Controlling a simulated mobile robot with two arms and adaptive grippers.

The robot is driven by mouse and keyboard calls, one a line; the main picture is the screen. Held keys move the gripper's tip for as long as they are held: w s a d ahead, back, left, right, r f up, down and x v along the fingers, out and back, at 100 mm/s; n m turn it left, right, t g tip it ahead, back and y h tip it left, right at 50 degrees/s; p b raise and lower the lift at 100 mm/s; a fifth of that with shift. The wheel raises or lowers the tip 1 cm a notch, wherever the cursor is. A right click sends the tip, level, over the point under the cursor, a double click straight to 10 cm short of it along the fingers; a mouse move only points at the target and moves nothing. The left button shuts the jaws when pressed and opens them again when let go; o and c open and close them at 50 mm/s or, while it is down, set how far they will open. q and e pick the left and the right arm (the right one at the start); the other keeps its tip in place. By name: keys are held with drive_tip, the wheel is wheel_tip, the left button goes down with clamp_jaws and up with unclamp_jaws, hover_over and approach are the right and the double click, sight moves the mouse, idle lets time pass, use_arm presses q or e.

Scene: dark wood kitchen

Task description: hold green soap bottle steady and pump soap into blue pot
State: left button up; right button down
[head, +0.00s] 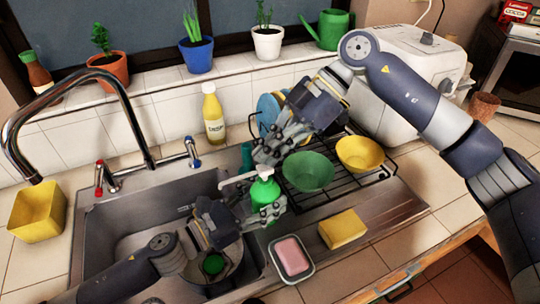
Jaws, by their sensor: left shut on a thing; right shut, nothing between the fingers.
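The green soap bottle (264,191) stands upright at the right edge of the sink. Its white pump spout (238,179) points left over the sink basin. My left gripper (268,214) is shut around the bottle's lower body, hiding part of it. My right gripper (262,158) is shut and empty just above the pump head; whether it touches the pump I cannot tell. A dark pot (232,276) sits in the sink below my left arm, mostly hidden, with something green inside; its colour is hard to tell. A clearly blue plant pot (197,57) stands on the windowsill.
A green bowl (308,171) and a yellow bowl (360,154) sit on the drying rack close right of the bottle. A yellow sponge (342,229) and a pink soap dish (292,258) lie in front. The faucet (133,120) arches over the sink's left.

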wheel_tip(320, 180, up, 2)
drive_tip(key=shift+r, duration=0.25)
drive_tip(key=v, duration=0.9)
drive_tip(key=shift+d+r, duration=0.2)
drive_tip(key=shift+d, duration=0.2)
drive_tip(key=shift+w, duration=0.1)
drive_tip(key=shift+a+r, duration=0.3)
drive_tip(key=shift+r, duration=0.65)
drive_tip(key=shift+f, duration=0.1)
drive_tip(key=x, duration=0.9)
drive_tip(key=shift+a, duration=0.1)
drive_tip(key=f, duration=0.3)
drive_tip(key=shift+a+f, duration=0.25)
drive_tip(key=shift+f, duration=0.55)
